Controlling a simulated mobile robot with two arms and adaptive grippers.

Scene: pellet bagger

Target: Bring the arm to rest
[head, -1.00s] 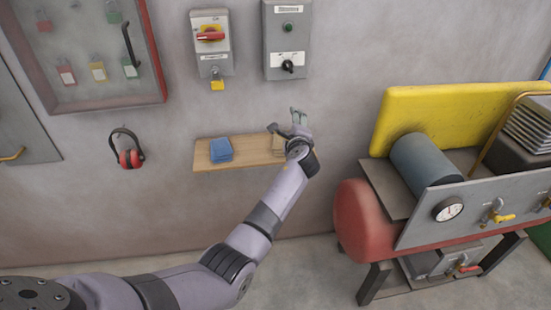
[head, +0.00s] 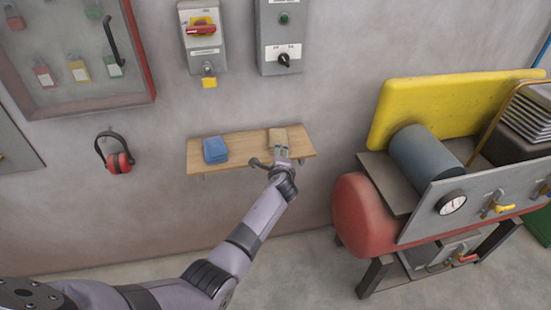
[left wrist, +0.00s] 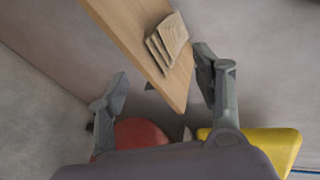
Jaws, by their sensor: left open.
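My left arm reaches in from the lower left in the head view. Its left gripper (head: 272,160) is open and empty, at the front edge of a small wooden wall shelf (head: 240,146). In the left wrist view the two fingers of the left gripper (left wrist: 165,95) are spread wide, with the shelf edge (left wrist: 135,40) showing between and beyond them. A tan folded stack (left wrist: 167,41) lies on the shelf close to the fingers; it also shows in the head view (head: 278,137). My right gripper is not in view.
A blue folded item (head: 215,150) lies on the shelf's left part. Red earmuffs (head: 118,160) hang on the wall. A switch box with a yellow padlock (head: 209,82) is above. The compressor's red tank (head: 362,222) stands to the right. The floor between is clear.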

